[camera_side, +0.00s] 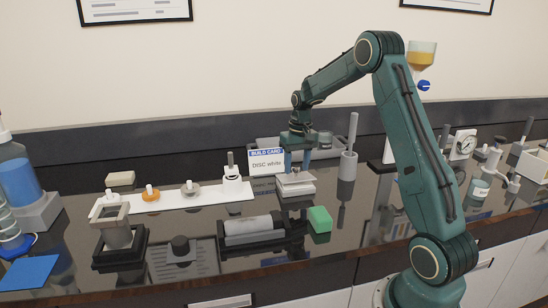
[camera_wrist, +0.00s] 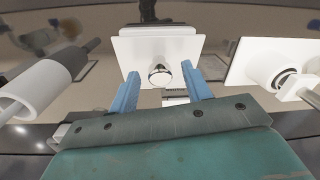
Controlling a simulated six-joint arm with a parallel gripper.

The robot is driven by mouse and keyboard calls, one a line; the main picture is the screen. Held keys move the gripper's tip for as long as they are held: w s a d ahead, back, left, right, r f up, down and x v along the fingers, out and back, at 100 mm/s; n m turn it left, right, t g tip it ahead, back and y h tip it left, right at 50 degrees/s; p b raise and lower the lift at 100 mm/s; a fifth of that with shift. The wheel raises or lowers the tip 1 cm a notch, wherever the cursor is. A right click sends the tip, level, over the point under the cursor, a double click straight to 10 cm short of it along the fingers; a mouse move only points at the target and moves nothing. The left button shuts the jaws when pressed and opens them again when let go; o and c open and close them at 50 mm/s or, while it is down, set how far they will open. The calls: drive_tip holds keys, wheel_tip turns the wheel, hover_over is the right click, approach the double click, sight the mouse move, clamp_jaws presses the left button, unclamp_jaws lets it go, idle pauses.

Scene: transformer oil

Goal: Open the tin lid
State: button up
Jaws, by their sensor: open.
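A small pale tin (camera_side: 296,189) stands on the dark counter, with a flat square lid (camera_side: 294,178) on top. In the wrist view the lid (camera_wrist: 128,50) is a white plate with a round shiny knob (camera_wrist: 160,73). My gripper (camera_side: 297,168) points down just above the lid, its two blue fingers apart. In the wrist view my gripper (camera_wrist: 160,70) is open, with one fingertip on each side of the knob and a visible gap on both sides. The inside of the tin is hidden.
A grey cup with a rod (camera_side: 348,166) stands close on the right. A card reading "DISC white" (camera_side: 267,163) is behind left. A green block (camera_side: 320,219) and a black tray (camera_side: 250,240) are in front. A white strip (camera_side: 215,193) with several knobbed pieces lies left.

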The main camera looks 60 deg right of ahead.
clamp_jaws()
